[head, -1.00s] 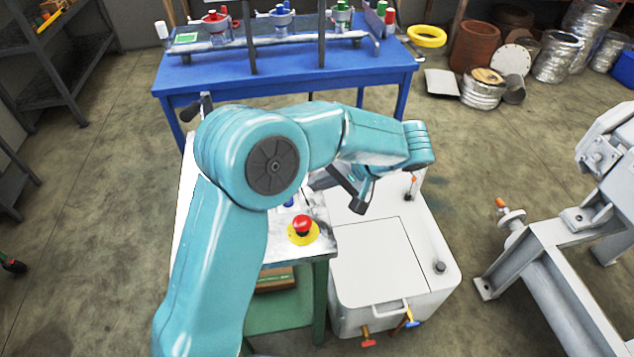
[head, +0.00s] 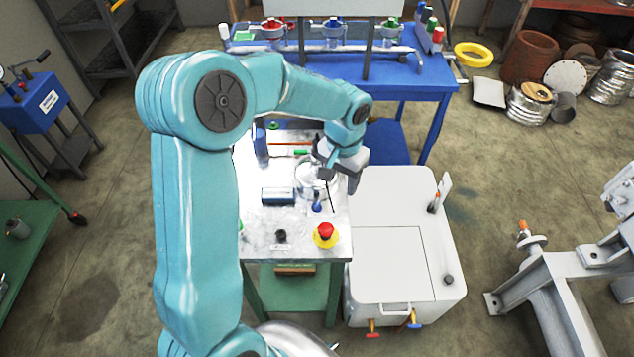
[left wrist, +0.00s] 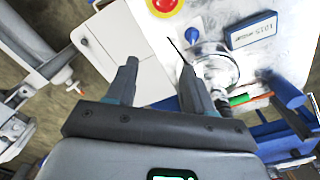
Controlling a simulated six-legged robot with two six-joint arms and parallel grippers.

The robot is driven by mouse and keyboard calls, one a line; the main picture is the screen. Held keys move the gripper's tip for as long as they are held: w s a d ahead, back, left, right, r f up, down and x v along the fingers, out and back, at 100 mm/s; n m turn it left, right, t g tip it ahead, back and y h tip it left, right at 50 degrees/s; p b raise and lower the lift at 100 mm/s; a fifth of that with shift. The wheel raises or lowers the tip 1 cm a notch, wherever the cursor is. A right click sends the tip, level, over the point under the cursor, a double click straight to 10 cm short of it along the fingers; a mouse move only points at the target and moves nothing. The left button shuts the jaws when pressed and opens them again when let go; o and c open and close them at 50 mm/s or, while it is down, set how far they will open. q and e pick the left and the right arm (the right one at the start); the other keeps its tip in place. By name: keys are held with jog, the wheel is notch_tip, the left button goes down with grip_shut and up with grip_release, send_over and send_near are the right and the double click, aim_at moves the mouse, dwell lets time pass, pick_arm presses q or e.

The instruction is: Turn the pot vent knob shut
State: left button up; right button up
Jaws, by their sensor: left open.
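A clear round pot (head: 308,188) stands on the white-topped bench (head: 262,228), partly hidden by my left gripper in the head view. It also shows in the left wrist view (left wrist: 218,68), right of the fingers. A small blue knob (head: 317,207) is at its front side, also visible in the left wrist view (left wrist: 192,35). A green piece (left wrist: 239,99) lies beyond the pot. I cannot tell for certain which is the vent knob. My left gripper (left wrist: 159,70) is open and empty beside the pot; it shows above the pot's right edge in the head view (head: 340,178). My right gripper is out of view.
A red emergency button (head: 325,231) and a blue display box (head: 278,196) share the bench. A white cabinet (head: 385,255) stands right of it. A blue table (head: 400,75) with several valves is behind. A grey metal frame (head: 565,262) stands at right.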

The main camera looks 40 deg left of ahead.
pick_arm(q)
jog(key=n+p, duration=0.2)
send_near(316, 205)
notch_tip(316, 205, down, 9)
jog(key=shift+w+f+p, duration=0.1)
jog(key=shift+p, duration=0.75)
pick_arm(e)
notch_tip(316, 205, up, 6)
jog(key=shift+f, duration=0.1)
